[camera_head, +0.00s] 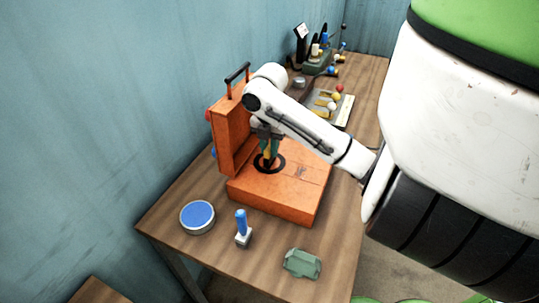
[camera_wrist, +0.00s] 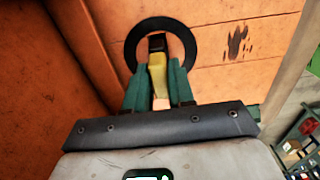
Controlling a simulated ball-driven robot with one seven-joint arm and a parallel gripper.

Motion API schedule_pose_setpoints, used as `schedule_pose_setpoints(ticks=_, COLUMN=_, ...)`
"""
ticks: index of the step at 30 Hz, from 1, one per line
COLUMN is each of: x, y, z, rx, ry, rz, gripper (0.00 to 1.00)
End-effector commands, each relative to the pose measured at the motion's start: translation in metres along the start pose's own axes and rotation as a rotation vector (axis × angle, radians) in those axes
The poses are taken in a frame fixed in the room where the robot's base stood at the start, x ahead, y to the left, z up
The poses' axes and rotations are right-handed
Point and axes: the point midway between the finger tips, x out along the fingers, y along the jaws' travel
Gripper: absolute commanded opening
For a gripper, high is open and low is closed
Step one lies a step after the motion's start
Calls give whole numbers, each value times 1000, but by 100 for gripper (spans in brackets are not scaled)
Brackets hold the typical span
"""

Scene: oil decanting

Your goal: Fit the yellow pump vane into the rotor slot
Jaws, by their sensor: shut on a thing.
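The yellow vane (camera_wrist: 157,73) is between the green fingers of my gripper (camera_wrist: 157,82) in the wrist view. My gripper is shut on it. A black ring (camera_wrist: 188,38) on the orange pump case lies beyond the fingertips, and the vane's far end points into it. A dark piece (camera_wrist: 157,43) shows at that end; I cannot tell whether it is the slot or part of the vane. In the head view my gripper (camera_head: 268,148) points down over the black ring (camera_head: 282,164), and the vane is mostly hidden. I cannot tell whether the vane touches the rotor.
The orange case (camera_head: 279,196) has an upright panel (camera_head: 232,135) close behind my gripper. A blue-topped round tin (camera_head: 197,216), a blue-handled tool (camera_head: 242,229) and a green block (camera_head: 302,264) stand on the front of the wooden table (camera_head: 165,207). A tray (camera_head: 345,112) with coloured knobs lies farther back.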

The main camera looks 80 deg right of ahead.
Motion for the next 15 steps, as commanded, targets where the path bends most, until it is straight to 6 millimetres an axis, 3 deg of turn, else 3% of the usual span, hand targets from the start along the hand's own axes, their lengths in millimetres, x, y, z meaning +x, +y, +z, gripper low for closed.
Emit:
schedule_pose_setpoints(ticks=6, x=26, y=-1, z=0, rx=1, ry=1, rz=-1, gripper=0)
schedule_pose_setpoints(ticks=15, x=31, y=0, z=0, rx=0, ry=1, rz=0, gripper=0)
